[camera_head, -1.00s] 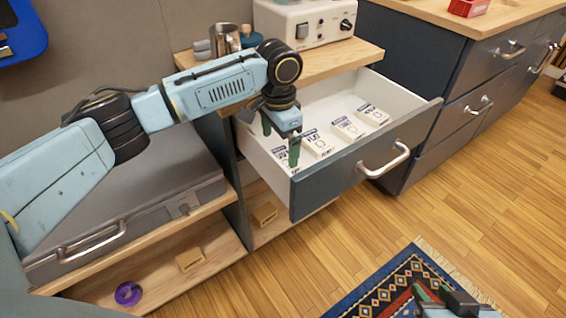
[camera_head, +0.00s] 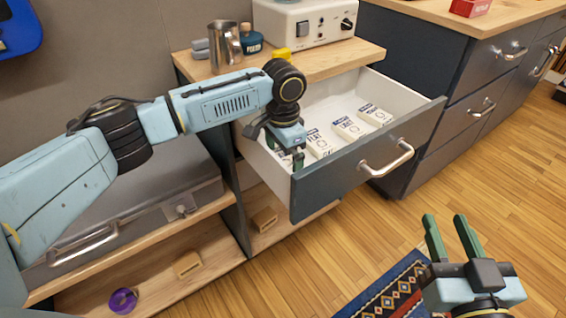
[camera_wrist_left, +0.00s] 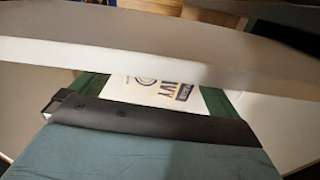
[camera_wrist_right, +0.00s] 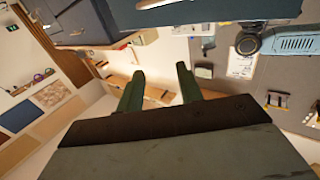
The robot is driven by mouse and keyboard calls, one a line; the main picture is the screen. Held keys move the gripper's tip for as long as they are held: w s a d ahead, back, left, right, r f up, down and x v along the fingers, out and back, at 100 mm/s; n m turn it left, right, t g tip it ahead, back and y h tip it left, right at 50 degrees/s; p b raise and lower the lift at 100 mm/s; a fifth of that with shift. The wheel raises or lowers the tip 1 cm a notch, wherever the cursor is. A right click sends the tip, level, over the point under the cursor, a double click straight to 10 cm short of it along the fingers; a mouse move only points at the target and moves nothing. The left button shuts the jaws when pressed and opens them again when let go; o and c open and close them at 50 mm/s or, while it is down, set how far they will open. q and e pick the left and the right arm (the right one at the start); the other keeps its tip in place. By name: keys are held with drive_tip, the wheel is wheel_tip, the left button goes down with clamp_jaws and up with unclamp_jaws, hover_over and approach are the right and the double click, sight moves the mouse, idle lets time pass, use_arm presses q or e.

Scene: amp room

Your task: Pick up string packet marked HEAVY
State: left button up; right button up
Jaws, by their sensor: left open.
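My left gripper (camera_head: 284,160) reaches down into the open drawer (camera_head: 345,178) at its near left end. It is open over the leftmost string packet. In the left wrist view, that white packet (camera_wrist_left: 160,92) lies between the green fingers, and the visible end of its printed word reads like "VY". The rest of the label is hidden by a pale drawer edge. I cannot tell whether the fingers touch it. Other white packets (camera_head: 318,144), (camera_head: 347,128), (camera_head: 375,115) lie in a row to the right. My right gripper (camera_head: 446,222) is open and empty above the floor.
The drawer front with its handle (camera_head: 387,159) stands close to my left gripper. A metal mug (camera_head: 226,48) and a white amp box (camera_head: 303,22) stand on the wooden top. Below are a grey case (camera_head: 150,215) and a purple tape roll (camera_head: 123,300).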

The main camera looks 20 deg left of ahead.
use_arm(q)
drive_tip(key=shift+c, duration=0.4)
drive_tip(key=c, duration=0.9)
drive_tip(key=shift+r, duration=0.1)
drive_tip(key=shift+c, duration=0.2)
